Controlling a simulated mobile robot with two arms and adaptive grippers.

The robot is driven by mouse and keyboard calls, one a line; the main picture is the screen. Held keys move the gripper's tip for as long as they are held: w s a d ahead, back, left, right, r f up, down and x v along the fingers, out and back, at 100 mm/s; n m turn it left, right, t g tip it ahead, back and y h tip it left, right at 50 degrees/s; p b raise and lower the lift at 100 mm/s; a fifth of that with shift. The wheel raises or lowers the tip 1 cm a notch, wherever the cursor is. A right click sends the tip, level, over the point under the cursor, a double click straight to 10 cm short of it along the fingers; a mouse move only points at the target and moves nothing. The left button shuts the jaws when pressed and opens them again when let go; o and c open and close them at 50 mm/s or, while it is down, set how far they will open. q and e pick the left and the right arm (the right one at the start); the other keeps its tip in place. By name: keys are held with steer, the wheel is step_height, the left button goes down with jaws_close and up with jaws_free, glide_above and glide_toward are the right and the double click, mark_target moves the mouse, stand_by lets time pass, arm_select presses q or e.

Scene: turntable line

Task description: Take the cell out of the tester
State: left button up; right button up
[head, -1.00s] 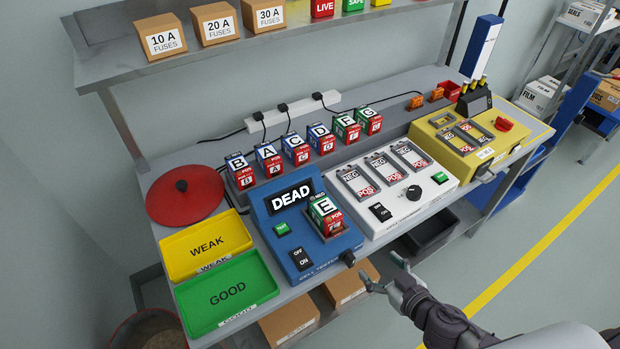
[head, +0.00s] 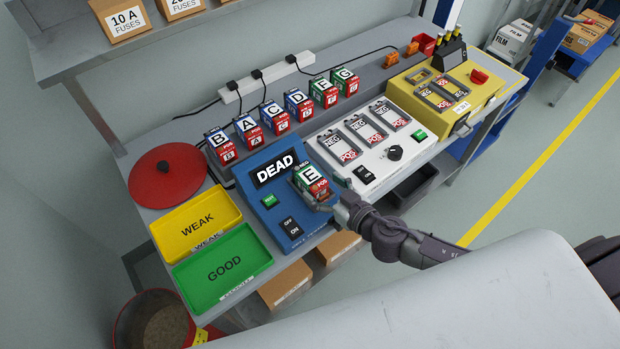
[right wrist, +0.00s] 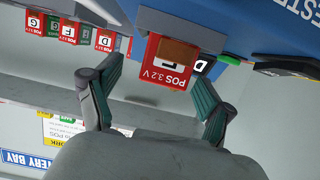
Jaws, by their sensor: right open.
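The cell E (head: 312,179), with a green, white and red label, stands in the slot of the blue tester (head: 268,216), whose display reads DEAD. My right gripper (head: 331,194) is open at the front of this cell, one finger toward each side. In the right wrist view the cell's red "POS 3.2 V" face (right wrist: 168,76) lies between the two spread fingers (right wrist: 155,70), with gaps visible in the picture. Whether a finger touches it I cannot tell. My left gripper is not in view.
Several labelled cells (head: 273,117) stand in a row behind the tester. A yellow WEAK tray (head: 178,249) and a green GOOD tray (head: 196,302) lie to the left, near a red disc (head: 167,175). A white charger-like unit (head: 398,136) is on the right.

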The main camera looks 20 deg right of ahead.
mark_target(310, 178)
steer(key=shift+w+a+r, duration=0.15)
steer(key=shift+w+a, duration=0.05)
steer(key=shift+w, duration=0.15)
steer(key=p+x, duration=0.2)
steer(key=x, duration=0.1)
steer(key=shift+w+a, duration=0.2)
steer(key=shift+a, duration=0.05)
steer(key=shift+w+a+f, duration=0.15)
steer(key=shift+w+f, duration=0.1)
steer(key=shift+w, duration=0.2)
steer(key=shift+s, duration=0.1)
steer(key=shift+c, duration=0.8)
jaws_close()
